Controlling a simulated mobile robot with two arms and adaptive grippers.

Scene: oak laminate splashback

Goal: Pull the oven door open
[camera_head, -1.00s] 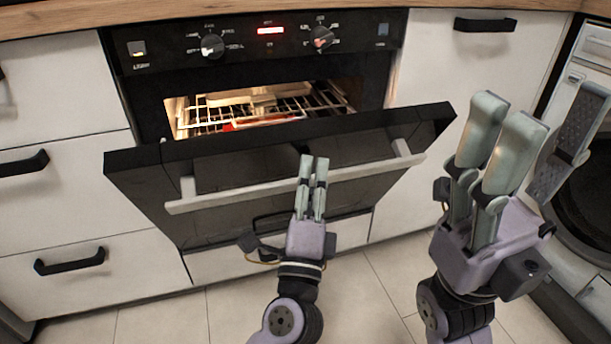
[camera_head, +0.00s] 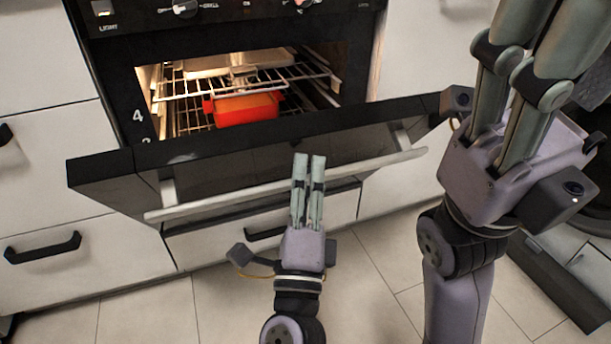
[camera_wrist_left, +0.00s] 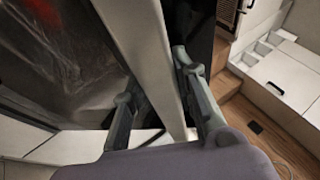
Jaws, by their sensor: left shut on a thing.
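The black oven door (camera_head: 115,165) is tilted partly open, hinged at its bottom. Its long pale handle (camera_head: 235,196) runs across the front. My left gripper (camera_head: 309,160) is shut on the handle a little right of its middle. In the left wrist view, the fingers (camera_wrist_left: 157,70) lie on either side of the handle bar (camera_wrist_left: 146,45). The lit oven cavity (camera_head: 185,120) shows above the door. My right gripper (camera_head: 545,35) is raised at the upper right, clear of the door; its fingertips are cut off by the frame edge.
A red dish (camera_head: 245,106) sits on a wire rack inside the oven. White drawers (camera_head: 45,160) with black handles stand left of it. A drawer front (camera_head: 225,240) lies below the door. The tiled floor (camera_head: 360,300) in front is clear.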

